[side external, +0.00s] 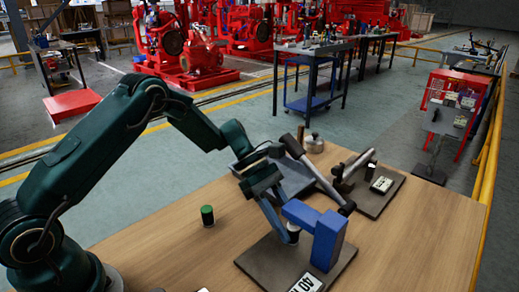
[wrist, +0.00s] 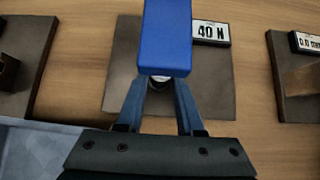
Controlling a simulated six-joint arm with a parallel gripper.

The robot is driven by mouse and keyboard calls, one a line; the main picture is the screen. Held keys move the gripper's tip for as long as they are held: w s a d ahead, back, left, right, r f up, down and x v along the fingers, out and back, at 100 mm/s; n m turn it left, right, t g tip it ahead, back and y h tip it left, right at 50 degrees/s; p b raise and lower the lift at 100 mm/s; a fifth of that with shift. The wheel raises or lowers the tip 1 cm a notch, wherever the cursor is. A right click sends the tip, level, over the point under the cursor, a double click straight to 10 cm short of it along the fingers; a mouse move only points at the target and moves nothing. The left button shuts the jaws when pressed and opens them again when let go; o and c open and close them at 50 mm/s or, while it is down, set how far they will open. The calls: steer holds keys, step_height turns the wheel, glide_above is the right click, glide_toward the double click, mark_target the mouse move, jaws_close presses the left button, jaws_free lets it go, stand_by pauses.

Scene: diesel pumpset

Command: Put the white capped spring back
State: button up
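The blue press-like fixture (side external: 325,238) stands on a dark plate (side external: 262,262) with a "40 N" label (side external: 308,283). A small pale-topped piece (side external: 293,232), likely the white capped spring, is under the fixture's overhanging arm. In the wrist view the blue arm (wrist: 166,38) covers most of it, and only a dark and pale bit (wrist: 160,84) shows. My gripper (wrist: 160,92) has one finger on each side of this piece, low over the plate. Whether the fingers touch it I cannot tell. A green-capped cylinder (side external: 208,215) stands upright on the table, left of the plate.
A grey tray (side external: 285,177) and a long-handled lever tool (side external: 315,172) lie behind the fixture. Another dark plate with a clamp and label (side external: 374,190) is at the back right. A small kettle-like pot (side external: 314,144) stands at the rear. The wooden table (side external: 420,235) is clear at front right.

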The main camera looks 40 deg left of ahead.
jaws_close()
steer(key=shift+r, duration=0.15)
steer(key=shift+a, duration=0.1)
steer(key=shift+a, duration=3.4)
steer(key=shift+r, duration=2.5)
steer(key=shift+s+a+f, duration=0.1)
steer(key=shift+s+a, duration=0.1)
steer(key=shift+a, duration=0.1)
steer(key=shift+n+t, duration=0.6)
steer(key=shift+n, duration=0.2)
steer(key=a, duration=0.3)
steer(key=s+a+f, duration=0.1)
steer(key=a, duration=0.5)
steer(key=shift+s+a+f, duration=0.2)
steer(key=shift+s, duration=0.2)
